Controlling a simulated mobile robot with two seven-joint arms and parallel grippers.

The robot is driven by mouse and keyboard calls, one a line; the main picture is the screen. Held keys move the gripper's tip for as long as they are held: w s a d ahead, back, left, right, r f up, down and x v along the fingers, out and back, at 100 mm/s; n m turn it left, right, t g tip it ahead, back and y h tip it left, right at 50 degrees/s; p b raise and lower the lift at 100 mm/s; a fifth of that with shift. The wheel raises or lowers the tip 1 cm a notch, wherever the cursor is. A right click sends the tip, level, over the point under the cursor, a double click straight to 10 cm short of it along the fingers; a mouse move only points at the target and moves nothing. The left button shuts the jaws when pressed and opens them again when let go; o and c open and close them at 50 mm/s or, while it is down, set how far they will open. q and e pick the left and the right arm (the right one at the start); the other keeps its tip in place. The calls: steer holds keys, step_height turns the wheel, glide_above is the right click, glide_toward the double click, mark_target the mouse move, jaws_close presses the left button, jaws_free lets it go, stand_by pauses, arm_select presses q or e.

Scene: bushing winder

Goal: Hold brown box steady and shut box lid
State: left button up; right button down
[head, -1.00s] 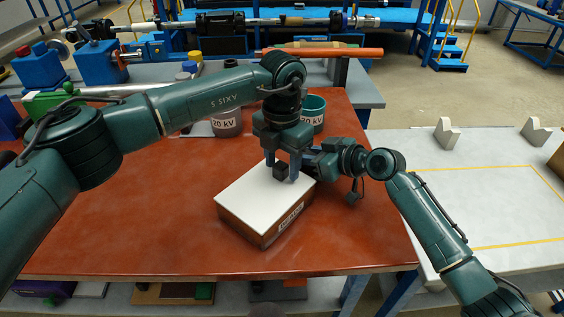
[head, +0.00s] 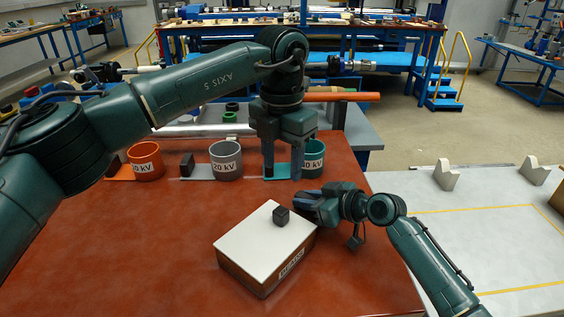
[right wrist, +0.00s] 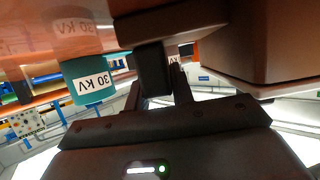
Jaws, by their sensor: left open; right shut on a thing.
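The brown box (head: 262,275) stands on the red-brown table top, with a printed label on its front right side. Its white lid (head: 250,240) lies flat over the top, with a dark square knob (head: 281,214) near the far corner. My left gripper (head: 282,172) is open and empty, pointing down above and behind the box, clear of the knob. In the right wrist view the box (right wrist: 255,45) fills the upper right; the exact contact is hard to make out.
An orange pot (head: 146,160), a grey pot (head: 226,160) and a teal pot (head: 313,160) stand along the table's far edge. The teal pot also shows in the right wrist view (right wrist: 88,80). The table left of the box is clear.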

steer(key=c, duration=1.1)
jaws_free()
